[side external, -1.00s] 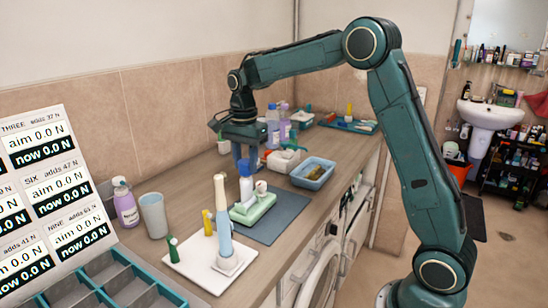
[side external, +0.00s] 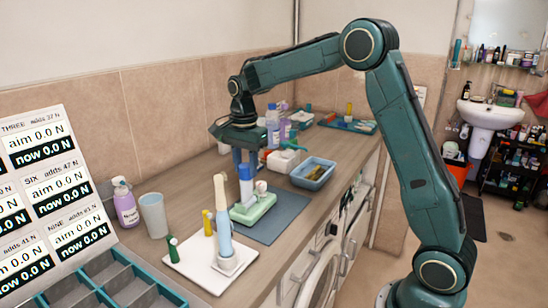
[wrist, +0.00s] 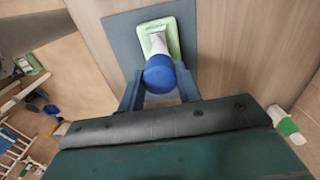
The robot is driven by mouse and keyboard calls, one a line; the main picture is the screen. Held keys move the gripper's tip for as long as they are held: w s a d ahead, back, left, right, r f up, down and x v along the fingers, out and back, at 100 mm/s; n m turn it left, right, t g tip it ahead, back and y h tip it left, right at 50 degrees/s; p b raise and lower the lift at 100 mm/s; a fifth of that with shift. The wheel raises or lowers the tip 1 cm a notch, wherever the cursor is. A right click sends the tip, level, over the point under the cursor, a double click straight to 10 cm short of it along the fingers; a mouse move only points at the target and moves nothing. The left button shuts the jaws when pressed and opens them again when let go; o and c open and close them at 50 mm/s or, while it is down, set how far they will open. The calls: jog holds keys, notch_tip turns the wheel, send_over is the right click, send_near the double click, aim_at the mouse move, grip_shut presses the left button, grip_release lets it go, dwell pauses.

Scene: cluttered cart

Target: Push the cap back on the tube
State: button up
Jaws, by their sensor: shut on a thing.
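The tube (side external: 246,191) is white and stands upright in a pale green holder (side external: 266,204) on the dark grey mat. Its blue cap (side external: 245,173) is at the tube's top, and it also shows in the wrist view (wrist: 159,74). My gripper (side external: 245,164) points down from above and is shut on the blue cap, with one blue finger on each side. In the wrist view my gripper (wrist: 159,90) has the cap between its fingers, with the white tube beyond it. I cannot tell how far the cap sits on the tube.
A white ball-topped item (side external: 261,187) stands close beside the tube. A toothbrush-like item (side external: 223,215) stands on a white tray (side external: 190,262) in front. A blue tub (side external: 313,175) is to the right, bottles (side external: 272,125) behind. The grey mat (side external: 285,213) has bare room at its right.

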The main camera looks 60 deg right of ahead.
aim_at(246, 165)
jog(key=shift+f, duration=0.15)
dwell(0.6)
jog(key=o, duration=1)
jog(key=shift+o, duration=0.2)
notch_tip(246, 165, up, 14)
jog(key=shift+s, duration=0.1)
